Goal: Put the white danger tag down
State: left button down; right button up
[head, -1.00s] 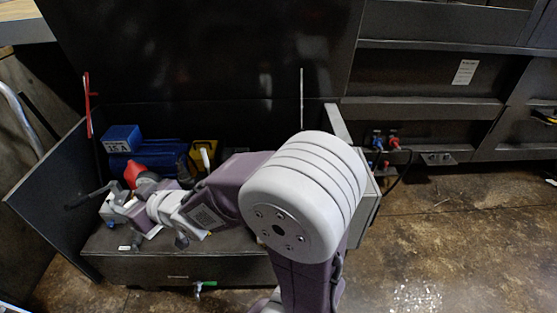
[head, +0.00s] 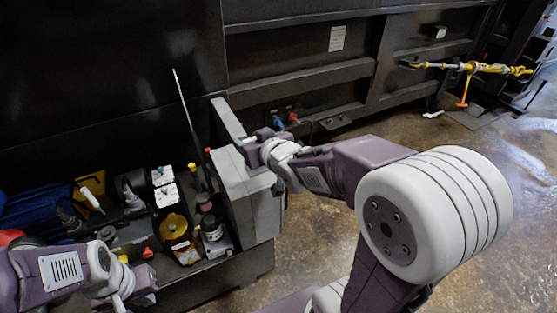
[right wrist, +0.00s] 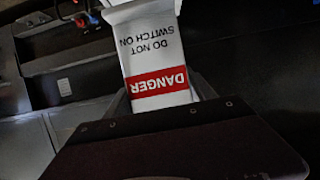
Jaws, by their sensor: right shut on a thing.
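The white danger tag (right wrist: 155,62) fills the top middle of the right wrist view. It has a red DANGER band and black text, upside down in the picture. My right gripper (head: 252,148) is shut on it, above the grey box (head: 255,205) at the right end of the storage bin. In the head view the tag cannot be made out clearly. My left gripper (head: 142,288) is low at the left, over the front of the bin; its jaws are too unclear to read.
The bin holds a blue case (head: 38,212), a yellow item (head: 90,188), white-topped boxes (head: 166,194) and several small items. A thin rod (head: 184,100) stands up beside them. Blue and red connectors (head: 285,119) are on the dark machine behind.

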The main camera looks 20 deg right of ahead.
jog(key=shift+d+r, duration=0.3)
jog(key=shift+d, duration=0.35)
jog(key=shift+h, duration=0.3)
jog(key=shift+a+f, duration=0.1)
jog(key=shift+a, duration=0.1)
jog(key=w+a+f, duration=0.1)
jog(key=w+f, duration=0.2)
jog(key=w+a+f+b, duration=0.1)
jog(key=w+a+f, duration=0.1)
jog(key=w+f, duration=0.2)
jog(key=w+a+f+b, duration=0.1)
jog(key=w+a+f, duration=0.1)
jog(key=w+f, duration=0.1)
jog(key=shift+w+a+f, duration=0.15)
jog(key=shift+f, duration=0.35)
jog(key=shift+r, duration=0.1)
